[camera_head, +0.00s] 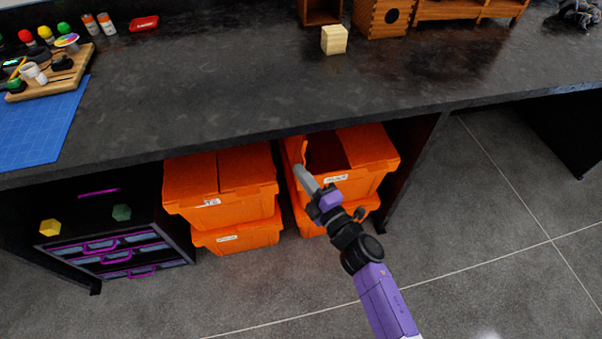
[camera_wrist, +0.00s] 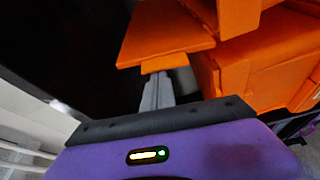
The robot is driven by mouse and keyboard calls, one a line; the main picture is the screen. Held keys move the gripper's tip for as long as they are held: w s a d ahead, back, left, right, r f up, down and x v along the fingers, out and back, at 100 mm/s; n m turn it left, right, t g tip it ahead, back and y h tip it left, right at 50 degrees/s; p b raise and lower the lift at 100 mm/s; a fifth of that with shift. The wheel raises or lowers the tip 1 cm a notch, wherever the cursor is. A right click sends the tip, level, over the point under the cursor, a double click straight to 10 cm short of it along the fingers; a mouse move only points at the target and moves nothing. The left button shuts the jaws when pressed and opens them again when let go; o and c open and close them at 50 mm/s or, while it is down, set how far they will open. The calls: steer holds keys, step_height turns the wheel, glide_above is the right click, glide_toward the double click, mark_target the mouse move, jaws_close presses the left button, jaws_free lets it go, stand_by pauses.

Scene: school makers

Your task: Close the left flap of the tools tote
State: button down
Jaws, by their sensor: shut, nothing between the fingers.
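Orange lidded totes stand in two stacks under the bench. The upper right tote (camera_head: 345,186) has its left flap (camera_head: 292,152) standing open, with a dark opening beside it. Its right flap (camera_head: 368,146) lies closed. Its label is too small to read, so I cannot tell for sure that it is the tools tote. My gripper (camera_head: 299,171) is shut and empty at the left flap's outer side. In the wrist view the shut fingers (camera_wrist: 157,85) reach up to the orange flap (camera_wrist: 160,35), whose lower edge hides their tips; contact is unclear.
The bench top (camera_head: 230,100) overhangs the totes closely. A closed upper left tote (camera_head: 222,185) stands just left of the flap. A dark bench support (camera_head: 412,170) bounds the right side. A drawer unit (camera_head: 110,235) stands at left. The floor in front is clear.

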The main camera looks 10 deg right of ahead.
steer(key=shift+d, duration=0.2)
steer(key=d+f+m+t+h+b, duration=0.4)
steer(key=d+f+m+b, duration=0.4)
steer(key=m+b, duration=0.6)
steer(key=shift+d+f+m+h, duration=0.2)
steer(key=shift+d+m+h, duration=0.4)
steer(key=shift+m, duration=1.6)
steer(key=shift+f, duration=0.1)
